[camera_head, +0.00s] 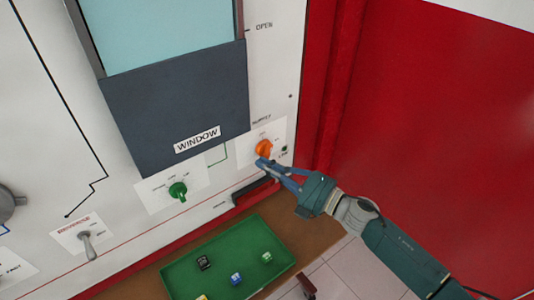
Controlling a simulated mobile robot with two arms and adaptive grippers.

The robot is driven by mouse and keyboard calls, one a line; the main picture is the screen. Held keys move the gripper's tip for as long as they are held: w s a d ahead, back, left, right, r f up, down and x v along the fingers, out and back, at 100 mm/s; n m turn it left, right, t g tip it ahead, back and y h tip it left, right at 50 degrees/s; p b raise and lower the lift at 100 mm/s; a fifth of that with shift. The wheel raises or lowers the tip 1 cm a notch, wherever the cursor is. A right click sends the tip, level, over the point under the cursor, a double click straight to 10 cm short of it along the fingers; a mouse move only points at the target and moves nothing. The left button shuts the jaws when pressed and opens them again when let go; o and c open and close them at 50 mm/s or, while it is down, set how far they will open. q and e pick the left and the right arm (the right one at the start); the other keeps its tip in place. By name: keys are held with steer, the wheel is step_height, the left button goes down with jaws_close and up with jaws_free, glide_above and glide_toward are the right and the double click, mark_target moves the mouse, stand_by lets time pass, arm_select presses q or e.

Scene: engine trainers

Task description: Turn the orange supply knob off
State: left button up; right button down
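The orange supply knob (263,148) sits on a white label plate on the white panel, right of the window. Small print around it is too small to read well. My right gripper (264,163) reaches in from the lower right, with its fingertips at the lower edge of the orange knob. I cannot tell whether the fingers touch or grip the knob, and their opening is unclear. My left gripper is not in view.
A green knob (178,191) is to the left, below the dark WINDOW panel (180,105). A toggle switch (87,246) is at lower left. A green tray (181,272) with small blocks lies below. A red wall (430,110) stands at right.

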steer(key=shift+w+d+f+n+h+p, duration=0.1)
steer(key=shift+n+h+p, duration=0.05)
steer(key=shift+n, duration=0.35)
steer(key=shift+w+d+f+n+h+p, duration=0.1)
steer(key=shift+n+h+p, duration=0.05)
steer(key=shift+n, duration=0.35)
stand_by(0.9)
steer(key=shift+s+a, duration=0.1)
